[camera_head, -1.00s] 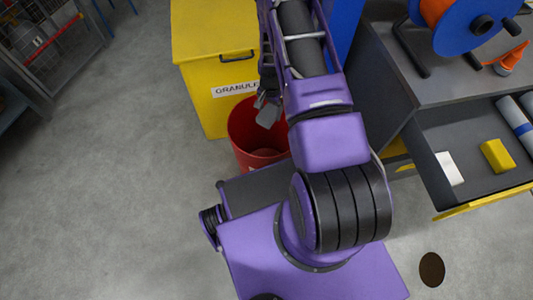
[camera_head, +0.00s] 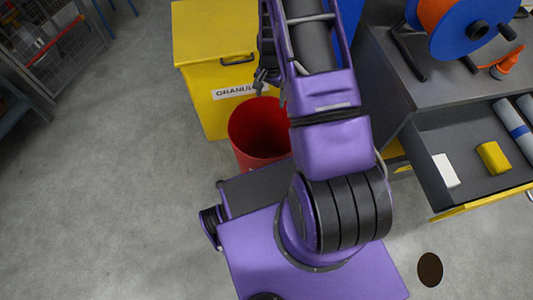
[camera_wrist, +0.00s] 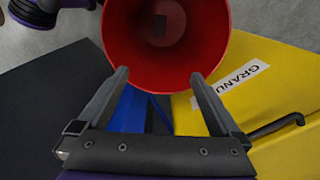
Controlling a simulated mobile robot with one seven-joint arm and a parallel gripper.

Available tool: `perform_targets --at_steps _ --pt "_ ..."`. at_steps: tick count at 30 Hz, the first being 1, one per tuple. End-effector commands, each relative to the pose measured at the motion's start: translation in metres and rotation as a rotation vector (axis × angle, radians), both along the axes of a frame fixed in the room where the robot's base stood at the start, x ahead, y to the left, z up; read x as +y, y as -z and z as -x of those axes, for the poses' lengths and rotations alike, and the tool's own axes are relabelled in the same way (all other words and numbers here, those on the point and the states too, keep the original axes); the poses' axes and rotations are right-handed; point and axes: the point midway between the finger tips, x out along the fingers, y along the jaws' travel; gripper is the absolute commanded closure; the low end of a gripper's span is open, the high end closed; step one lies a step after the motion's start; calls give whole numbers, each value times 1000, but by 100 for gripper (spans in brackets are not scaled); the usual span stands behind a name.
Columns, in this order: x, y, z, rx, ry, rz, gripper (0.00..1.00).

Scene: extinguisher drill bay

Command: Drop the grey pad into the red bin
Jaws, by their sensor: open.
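The red bin (camera_head: 257,148) stands on the floor against the yellow granules box. In the wrist view the bin (camera_wrist: 120,45) opens toward the camera, and a small dark grey piece, the grey pad (camera_wrist: 160,26), lies at its bottom. In the head view I cannot make out the pad inside the bin. My gripper (camera_wrist: 159,74) is open and empty, with its fingertips at the near side of the bin's mouth in the picture. In the head view my gripper (camera_head: 263,82) is above the bin, partly hidden by my arm.
The yellow granules box (camera_head: 215,75) stands behind the bin. On the right, an open drawer (camera_head: 448,140) holds a white block (camera_head: 446,170), a yellow block (camera_head: 493,158) and pale rolls. A cable reel (camera_head: 460,25) sits on the bench. Floor on the left is clear.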

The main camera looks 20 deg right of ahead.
Motion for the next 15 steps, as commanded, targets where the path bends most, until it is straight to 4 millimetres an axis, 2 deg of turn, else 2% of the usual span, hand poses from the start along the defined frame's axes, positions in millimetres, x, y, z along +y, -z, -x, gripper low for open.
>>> perform_targets --at_steps 1,6,10,15 --pt "0 -15 -1 -3 0 1 0" --pt "0 -47 0 -3 0 0 0" --pt "0 -62 0 -2 0 1 0" --pt "0 -68 0 0 1 0 0"
